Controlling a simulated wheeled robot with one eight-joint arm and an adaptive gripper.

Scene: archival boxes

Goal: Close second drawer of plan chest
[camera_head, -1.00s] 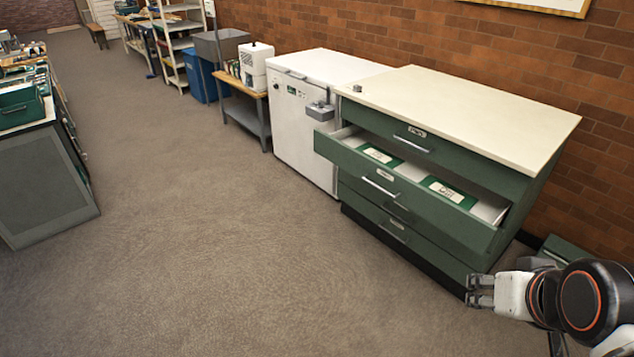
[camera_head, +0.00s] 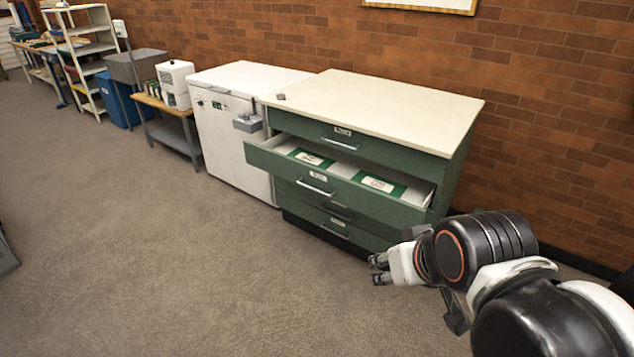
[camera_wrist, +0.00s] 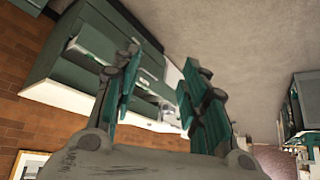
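The green plan chest (camera_head: 385,148) has a cream top and stands against the brick wall. Its second drawer (camera_head: 318,184) is pulled out, with a metal handle and a label on its front. Two green items with white labels (camera_head: 378,182) lie inside it. The drawers above and below look shut. My gripper (camera_head: 379,269) is low in front of the chest's right part, apart from the drawer. In the wrist view my gripper (camera_wrist: 160,88) is open and empty, its two teal-padded fingers spread. That view shows the chest (camera_wrist: 88,60) tipped over, partly behind the left finger.
A white chest freezer (camera_head: 235,140) with a grey box on its front stands left of the chest. A low bench (camera_head: 172,115) holds a white machine. Shelves (camera_head: 82,50) and blue bins are farther left. The floor (camera_head: 150,260) in front is clear.

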